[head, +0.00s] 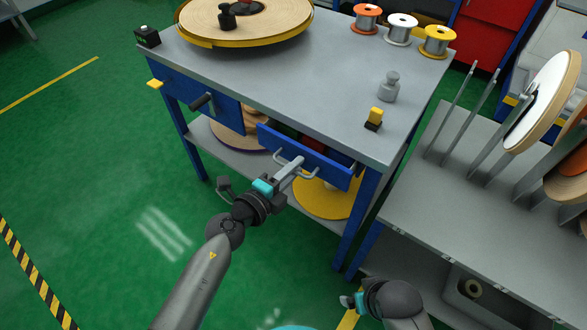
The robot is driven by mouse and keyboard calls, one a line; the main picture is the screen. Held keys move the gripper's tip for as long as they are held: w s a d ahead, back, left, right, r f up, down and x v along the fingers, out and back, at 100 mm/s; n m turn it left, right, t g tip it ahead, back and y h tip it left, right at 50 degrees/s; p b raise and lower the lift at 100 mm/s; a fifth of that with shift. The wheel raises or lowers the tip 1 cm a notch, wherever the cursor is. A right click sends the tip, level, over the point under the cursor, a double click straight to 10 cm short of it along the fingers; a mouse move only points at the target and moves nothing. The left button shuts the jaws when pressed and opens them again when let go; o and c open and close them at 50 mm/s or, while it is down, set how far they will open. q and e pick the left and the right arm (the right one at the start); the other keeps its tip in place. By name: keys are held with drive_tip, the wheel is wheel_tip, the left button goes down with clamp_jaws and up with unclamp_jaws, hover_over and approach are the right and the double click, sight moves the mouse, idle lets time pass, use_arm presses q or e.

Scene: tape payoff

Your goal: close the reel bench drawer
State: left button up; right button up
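The reel bench (330,75) has a blue drawer (330,172) under its grey top. The drawer stands partly out, with a gap between its front and the bench where dark and red contents show. A grey bar handle (311,176) is on the drawer front. My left gripper (292,168) is at the middle of this handle, its fingers overlapping the bar. Whether they are closed around it is not clear. My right gripper (352,301) is low in the picture, away from the bench; its fingers are too small to judge.
A large tape reel (245,22), several wire spools (400,28), a grey weight (389,87) and a yellow-black button (374,118) stand on the bench. A grey rack (480,200) with reels is at right. Green floor is clear at left.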

use_arm(q)
drive_tip(key=shift+c, duration=0.3)
clamp_jaws()
idle(1.0)
